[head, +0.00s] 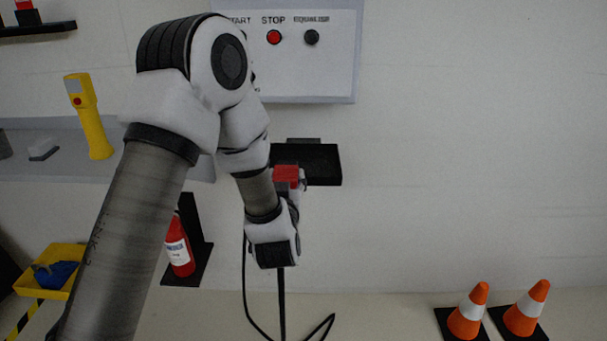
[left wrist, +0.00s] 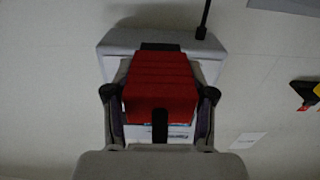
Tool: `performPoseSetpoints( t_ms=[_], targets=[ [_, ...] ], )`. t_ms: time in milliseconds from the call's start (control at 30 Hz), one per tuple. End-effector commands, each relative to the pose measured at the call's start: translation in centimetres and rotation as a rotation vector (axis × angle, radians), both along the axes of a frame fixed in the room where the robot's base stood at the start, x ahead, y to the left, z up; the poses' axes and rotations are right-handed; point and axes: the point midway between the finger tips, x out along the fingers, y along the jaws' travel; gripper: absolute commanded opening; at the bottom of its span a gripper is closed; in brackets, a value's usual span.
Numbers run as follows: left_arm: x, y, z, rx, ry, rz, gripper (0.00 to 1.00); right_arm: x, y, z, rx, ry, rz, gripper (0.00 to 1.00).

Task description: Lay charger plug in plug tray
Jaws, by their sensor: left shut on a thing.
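My left gripper (head: 289,188) is shut on the charger plug (head: 287,173), a red block with a dark part. In the left wrist view the plug's ribbed red body (left wrist: 160,85) sits between the two fingers of my left gripper (left wrist: 160,104), with a black strip below it. A black tray (head: 322,165), which looks like the plug tray, is on the wall just behind and right of the plug in the head view. Part of it is hidden by the plug and my arm. I cannot tell whether they touch. My right gripper is not in view.
A white panel (head: 310,75) with buttons is above the tray. A black cable (head: 247,300) hangs below my gripper. Two orange cones (head: 467,318) stand lower right; the wall between is clear.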

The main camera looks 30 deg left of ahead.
Motion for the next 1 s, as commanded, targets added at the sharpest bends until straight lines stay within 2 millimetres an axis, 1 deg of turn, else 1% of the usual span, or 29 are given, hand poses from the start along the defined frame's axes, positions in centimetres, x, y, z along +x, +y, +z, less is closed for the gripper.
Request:
performPoseSetpoints(
  t_ms=[67,167,600,700,833,1000],
  targets=[
    [0.8,0.5,0.2,0.002,-0.003,0.005,0.0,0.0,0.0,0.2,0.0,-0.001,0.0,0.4],
    [2.8,1.2,0.1,0.001,-0.003,0.006,0.0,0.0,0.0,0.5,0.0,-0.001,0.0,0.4],
    [12.4,4.8,-0.9,0.003,-0.004,0.003,0.0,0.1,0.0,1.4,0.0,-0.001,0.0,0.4],
    [13.9,5.3,-1.1,0.003,-0.004,0.003,0.0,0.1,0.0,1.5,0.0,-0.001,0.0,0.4],
    [14.8,5.6,-1.6,0.003,-0.002,0.002,0.0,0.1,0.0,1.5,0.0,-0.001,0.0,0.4],
    [14.8,5.6,-4.4,0.004,0.0,0.001,0.0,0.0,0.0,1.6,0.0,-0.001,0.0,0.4]
  ],
)
